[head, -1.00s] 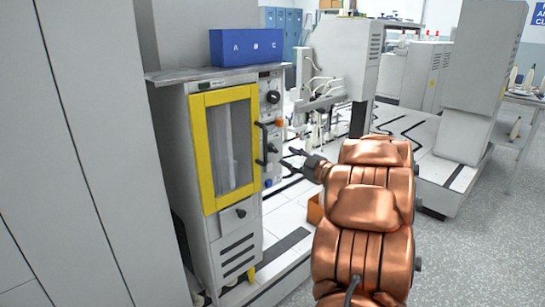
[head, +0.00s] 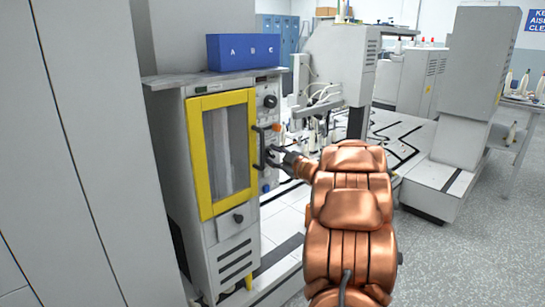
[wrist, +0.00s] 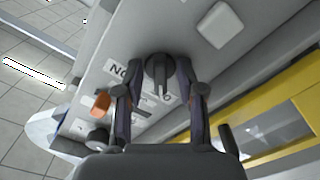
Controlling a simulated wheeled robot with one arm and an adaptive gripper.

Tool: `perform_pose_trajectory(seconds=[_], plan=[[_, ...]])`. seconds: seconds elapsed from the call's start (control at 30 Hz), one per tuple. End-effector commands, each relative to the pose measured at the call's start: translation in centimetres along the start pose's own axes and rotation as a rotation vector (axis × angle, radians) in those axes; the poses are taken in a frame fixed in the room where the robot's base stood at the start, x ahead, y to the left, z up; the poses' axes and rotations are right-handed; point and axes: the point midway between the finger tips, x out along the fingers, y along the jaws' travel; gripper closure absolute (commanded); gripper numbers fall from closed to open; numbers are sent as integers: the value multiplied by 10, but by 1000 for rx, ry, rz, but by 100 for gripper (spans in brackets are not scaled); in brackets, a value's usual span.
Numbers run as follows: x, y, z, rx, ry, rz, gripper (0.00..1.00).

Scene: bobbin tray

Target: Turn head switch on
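The switch between my fingers is a black rotary knob (wrist: 159,72) on the grey panel, with a partly hidden label beside it. In the wrist view its pointer ridge runs down the picture toward my gripper. My gripper (wrist: 160,82) is open, with one finger on each side of the knob; small gaps seem to remain, and contact is not clear. In the head view my gripper (head: 272,156) is at the middle of the cabinet's narrow control panel (head: 268,172) and largely hides this knob.
Another black knob (head: 270,101) sits higher on the panel, with an orange button (head: 277,127) below it. A black handle (head: 257,147) stands out from the yellow-framed door (head: 207,205) to the left. A blue box (head: 243,52) is on top of the cabinet.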

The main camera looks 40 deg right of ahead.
Motion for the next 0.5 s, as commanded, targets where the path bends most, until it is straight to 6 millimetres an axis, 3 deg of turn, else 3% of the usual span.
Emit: perform_pose_trajectory(seconds=[0.07, 0.4, 0.5], plan=[[0, 0, 0, 0, 0, 0, 65], [0, 0, 0, 0, -1, 0, 100], [0, -2, -1, 0, 0, -1, 100]])
